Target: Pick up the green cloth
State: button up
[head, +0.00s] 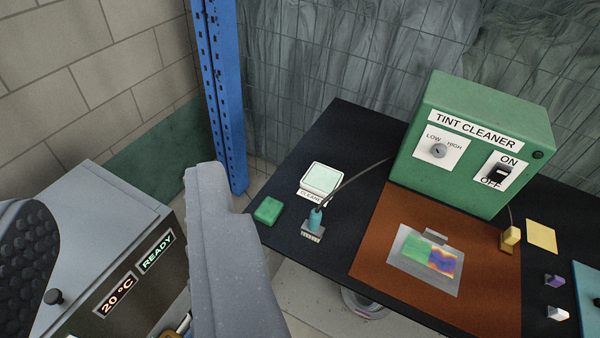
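A small green block-like piece (268,210), which looks like the folded green cloth, lies at the left edge of the black table (345,135). My gripper (112,190) is in the left and lower-left of the head view. Its grey right finger rises in the foreground, and its left finger with a dark textured pad is cut off by the picture edge. The fingers are wide apart, and I see nothing held between them. The green piece is to the right of the right finger, apart from it in the picture.
A white dish (321,179) with a pale green top and a teal-handled brush-like tool (314,222) are close right of the green piece. A green tint cleaner box (470,145) stands behind a brown mat (385,290). A blue post (222,90) and grey machine (105,235) are left.

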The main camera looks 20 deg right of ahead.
aim_at(268, 212)
jog(key=z, duration=0.15)
jog(key=i, duration=0.85)
jog(key=z, duration=0.2)
